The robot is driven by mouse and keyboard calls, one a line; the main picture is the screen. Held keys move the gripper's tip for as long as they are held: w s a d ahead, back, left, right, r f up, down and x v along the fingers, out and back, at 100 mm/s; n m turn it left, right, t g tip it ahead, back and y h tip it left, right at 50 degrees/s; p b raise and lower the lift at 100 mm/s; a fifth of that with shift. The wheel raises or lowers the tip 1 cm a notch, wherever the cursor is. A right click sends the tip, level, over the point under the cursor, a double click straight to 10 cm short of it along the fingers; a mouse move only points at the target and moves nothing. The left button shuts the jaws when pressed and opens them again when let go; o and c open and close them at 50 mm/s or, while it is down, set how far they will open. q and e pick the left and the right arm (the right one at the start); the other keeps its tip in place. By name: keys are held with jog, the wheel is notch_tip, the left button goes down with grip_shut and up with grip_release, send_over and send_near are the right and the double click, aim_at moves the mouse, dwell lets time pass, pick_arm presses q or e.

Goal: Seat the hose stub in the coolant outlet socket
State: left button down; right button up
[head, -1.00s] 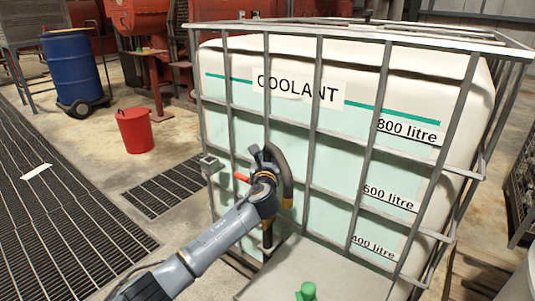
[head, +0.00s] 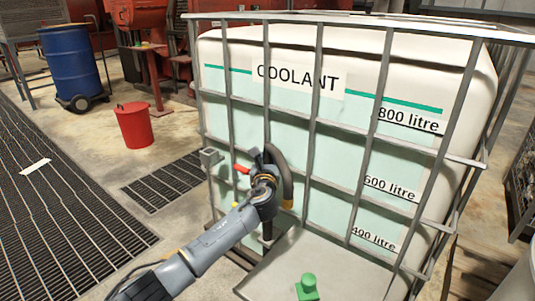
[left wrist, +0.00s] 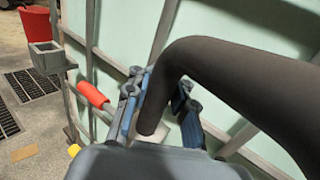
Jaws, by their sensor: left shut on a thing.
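The hose stub is a dark, bent hose (head: 287,182) that also shows large in the left wrist view (left wrist: 245,85). My left gripper (head: 262,157) is shut on it, with a finger on each side of the hose in the left wrist view (left wrist: 158,105). The held hose is in front of the caged coolant tank (head: 340,150). A red handle (head: 242,169) is just left of the gripper, beside the tank's cage. I cannot make out the coolant outlet socket for certain; my arm and the hose hide part of the tank's lower front. My right gripper is out of view.
A green knob (head: 308,287) is on the pale surface in front of the tank. A red bucket (head: 134,126) and a blue drum (head: 72,68) stand farther left.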

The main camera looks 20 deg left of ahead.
pick_arm(q)
jog(key=shift+s+d+f, duration=0.1)
jog(key=shift+f, duration=0.25)
jog(key=c, duration=1.1)
grip_release()
jog(key=shift+o, duration=0.3)
jog(key=shift+r, duration=0.2)
jog(key=shift+f, duration=0.1)
jog(key=v, duration=1.2)
